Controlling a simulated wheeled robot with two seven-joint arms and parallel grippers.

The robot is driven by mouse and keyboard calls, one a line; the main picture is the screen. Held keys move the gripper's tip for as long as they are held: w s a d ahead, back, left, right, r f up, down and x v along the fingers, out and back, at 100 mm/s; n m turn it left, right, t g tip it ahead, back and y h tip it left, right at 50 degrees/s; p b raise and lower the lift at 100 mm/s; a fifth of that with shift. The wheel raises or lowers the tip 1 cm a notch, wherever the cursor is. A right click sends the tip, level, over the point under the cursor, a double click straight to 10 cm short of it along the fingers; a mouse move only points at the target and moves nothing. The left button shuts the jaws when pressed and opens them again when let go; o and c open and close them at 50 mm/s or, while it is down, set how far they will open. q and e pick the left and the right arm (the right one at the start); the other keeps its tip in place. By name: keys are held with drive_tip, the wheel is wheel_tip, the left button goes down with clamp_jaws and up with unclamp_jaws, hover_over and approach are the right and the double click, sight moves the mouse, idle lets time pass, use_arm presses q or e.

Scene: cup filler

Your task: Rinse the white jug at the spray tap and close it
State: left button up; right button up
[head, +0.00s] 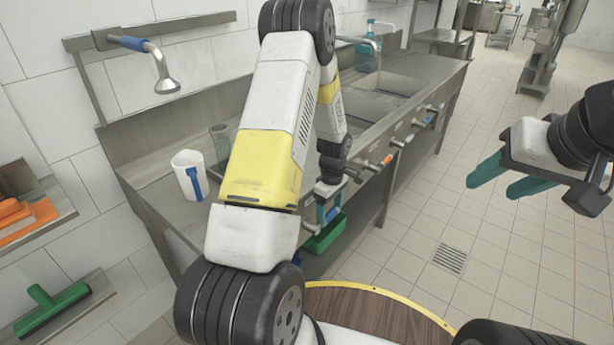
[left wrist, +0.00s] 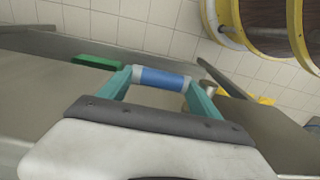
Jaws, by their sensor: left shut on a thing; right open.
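The white jug (head: 188,177) with a blue handle stands upright on the steel counter, at the left end. The spray tap (head: 165,80) is on the wall above it, with a blue grip and its head pointing down. No water can be made out. My left gripper (head: 328,213) is low at the counter's front edge, partly hidden by my own arm. In the left wrist view its teal fingers (left wrist: 160,90) are shut on a blue-banded tap handle (left wrist: 162,78). My right gripper (head: 511,180) is open and empty over the floor at the right.
A clear grey container (head: 220,142) stands behind the jug. Several other tap handles (head: 387,160) stick out along the counter front. A green object (head: 326,236) is below my left gripper. A blue-green bottle (head: 367,55) stands at the far end.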

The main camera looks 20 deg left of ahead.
idle(0.4)
use_arm(q)
drive_tip(key=shift+w+d+f+g+y, duration=0.1)
drive_tip(key=shift+w+f+g+y, duration=0.15)
drive_tip(key=shift+f+g, duration=0.4)
drive_tip(key=shift+s+f+g+y, duration=0.1)
drive_tip(key=shift+f+g+y, duration=0.35)
drive_tip(key=shift+g, duration=0.5)
drive_tip(key=shift+f, duration=0.1)
drive_tip(key=shift+f+g, duration=0.35)
drive_tip(key=shift+g, duration=0.25)
idle(2.2)
